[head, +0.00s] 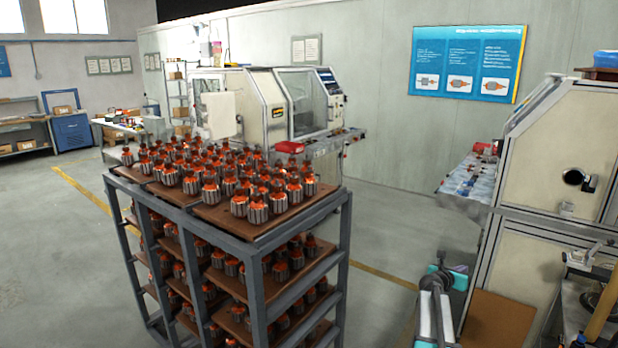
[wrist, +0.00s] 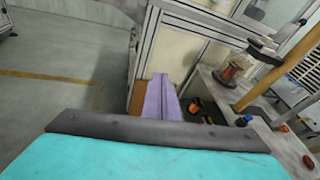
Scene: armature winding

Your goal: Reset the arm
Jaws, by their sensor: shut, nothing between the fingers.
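My gripper (wrist: 163,82) shows in the wrist view as pale purple fingers beyond a dark grey bar and a large teal housing. The fingers are together, with nothing seen between them. They point toward the floor area beside a framed machine, and I see them touching nothing. In the head view, teal, grey and pale parts stand low at the right of centre; they look like my arm, but the fingertips cannot be made out there.
A grey rack (head: 345,230) full of armatures stands at the centre. A cream machine (head: 560,150) stands at the right, with a workbench (head: 570,318) below; the bench (wrist: 262,125) is close right in the wrist view. Open floor (head: 40,240) lies to the left.

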